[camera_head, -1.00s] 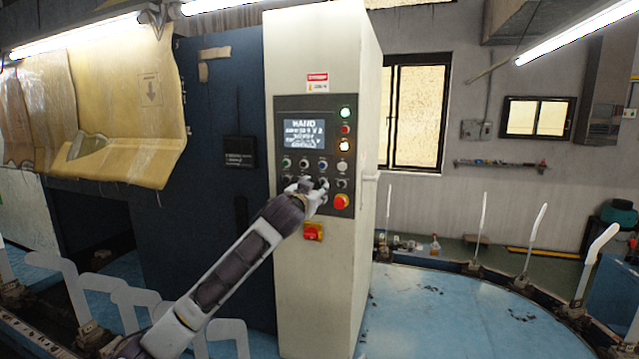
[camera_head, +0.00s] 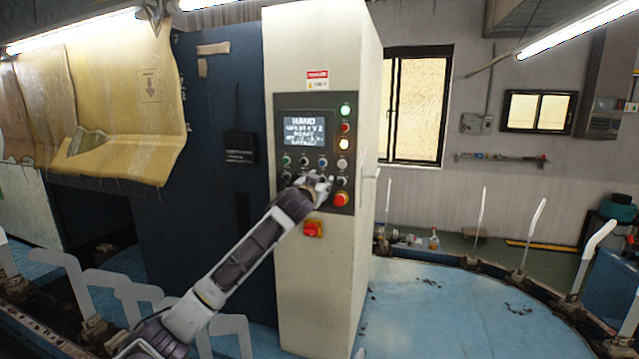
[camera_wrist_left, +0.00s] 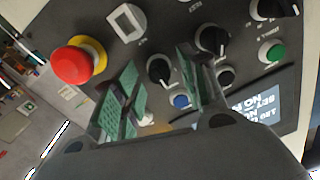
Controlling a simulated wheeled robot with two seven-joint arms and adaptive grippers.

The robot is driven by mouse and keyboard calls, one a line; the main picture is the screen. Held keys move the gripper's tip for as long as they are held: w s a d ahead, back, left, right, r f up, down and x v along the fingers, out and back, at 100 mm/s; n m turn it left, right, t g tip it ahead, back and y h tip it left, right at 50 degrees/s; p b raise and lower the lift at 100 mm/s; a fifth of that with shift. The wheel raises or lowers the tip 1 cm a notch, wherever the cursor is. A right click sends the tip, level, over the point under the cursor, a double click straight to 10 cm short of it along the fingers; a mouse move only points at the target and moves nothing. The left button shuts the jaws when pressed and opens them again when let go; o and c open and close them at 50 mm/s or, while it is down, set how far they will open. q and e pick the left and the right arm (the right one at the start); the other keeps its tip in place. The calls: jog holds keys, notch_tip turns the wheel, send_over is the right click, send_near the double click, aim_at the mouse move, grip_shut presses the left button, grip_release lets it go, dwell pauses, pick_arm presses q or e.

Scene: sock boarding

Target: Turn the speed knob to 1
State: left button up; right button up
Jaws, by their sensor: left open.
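The control panel (camera_head: 334,105) is on the front of a cream cabinet. My left gripper (camera_head: 322,183) is at its lower knob row and hides part of that row. In the left wrist view, the open left gripper (camera_wrist_left: 155,92) has its two green-padded fingers apart. A black knob with a white pointer line (camera_wrist_left: 158,70) shows between the fingers; I cannot tell whether they touch it. Another black knob (camera_wrist_left: 210,40) is to the right, partly beside the right finger. The labels are too small or turned to read, so I cannot tell which knob is speed. My right gripper is not in view.
A red emergency stop (camera_wrist_left: 75,62) on a yellow ring is left of the fingers. A blue button (camera_wrist_left: 181,101), a green button (camera_wrist_left: 272,52) and the lit screen (camera_wrist_left: 262,108) are close by. A red-and-yellow switch (camera_head: 313,229) is below the panel.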

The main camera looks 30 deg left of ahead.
pick_arm(q)
grip_shut()
jog(key=shift+f+n+b, duration=0.1)
jog(key=shift+n+b, duration=0.2)
jog(key=shift+n, duration=0.2)
jog(key=shift+n+b, duration=0.7)
jog(key=shift+n, duration=3.1)
jog(key=shift+a, duration=0.1)
